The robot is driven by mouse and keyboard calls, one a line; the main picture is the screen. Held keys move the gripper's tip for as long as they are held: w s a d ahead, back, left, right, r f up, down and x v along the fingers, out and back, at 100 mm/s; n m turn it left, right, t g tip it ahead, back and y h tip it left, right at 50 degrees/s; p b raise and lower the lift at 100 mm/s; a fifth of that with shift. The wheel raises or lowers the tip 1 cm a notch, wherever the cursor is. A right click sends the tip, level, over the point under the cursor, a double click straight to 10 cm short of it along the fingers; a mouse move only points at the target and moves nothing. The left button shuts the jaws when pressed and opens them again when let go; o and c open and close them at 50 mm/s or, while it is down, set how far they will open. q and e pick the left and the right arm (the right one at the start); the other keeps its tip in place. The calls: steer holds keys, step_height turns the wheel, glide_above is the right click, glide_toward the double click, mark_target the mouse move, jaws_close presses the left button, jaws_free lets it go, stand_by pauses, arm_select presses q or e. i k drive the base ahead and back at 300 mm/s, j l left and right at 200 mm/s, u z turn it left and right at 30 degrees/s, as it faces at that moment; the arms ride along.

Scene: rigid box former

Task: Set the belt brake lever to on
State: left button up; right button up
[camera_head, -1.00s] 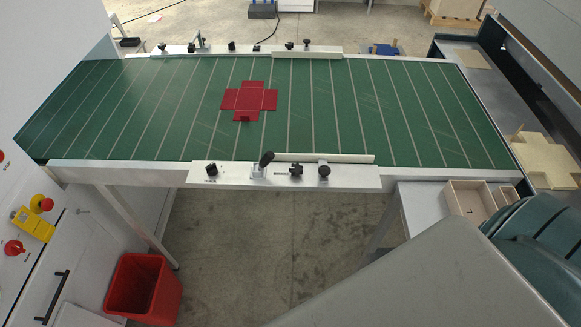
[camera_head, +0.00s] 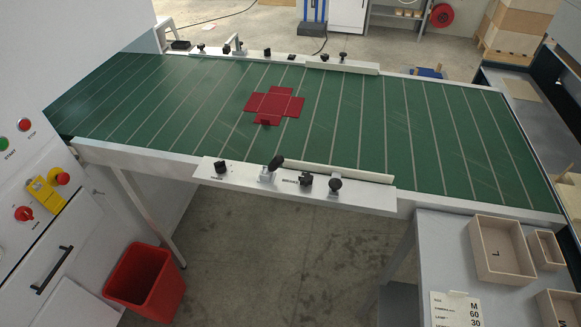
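A lever with a black grip (camera_head: 275,164) stands on a bright metal mount on the near white control panel (camera_head: 240,179) of the belt. Its grip tilts up and to the right. Small dark lettering beside it seems to read BRAKE, but the lever's on and off marks cannot be made out. Black knobs (camera_head: 306,181) and (camera_head: 221,168) sit on either side of it on the same panel. The green belt (camera_head: 370,120) carries a flat red cross-shaped blank (camera_head: 273,104). Neither of my grippers is in view.
A similar small lever (camera_head: 238,43) stands on the far rail. A red bin (camera_head: 145,282) is on the floor at the lower left, beside a cabinet with start and stop buttons (camera_head: 24,125). Wooden trays (camera_head: 501,247) lie on a grey table at the right. Floor before the panel is clear.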

mark_target(276, 162)
steer(key=k+l, duration=0.2)
steer(key=l, duration=0.15)
steer(key=l+z, duration=0.25)
steer(key=l, duration=0.7)
steer(key=k, duration=0.05)
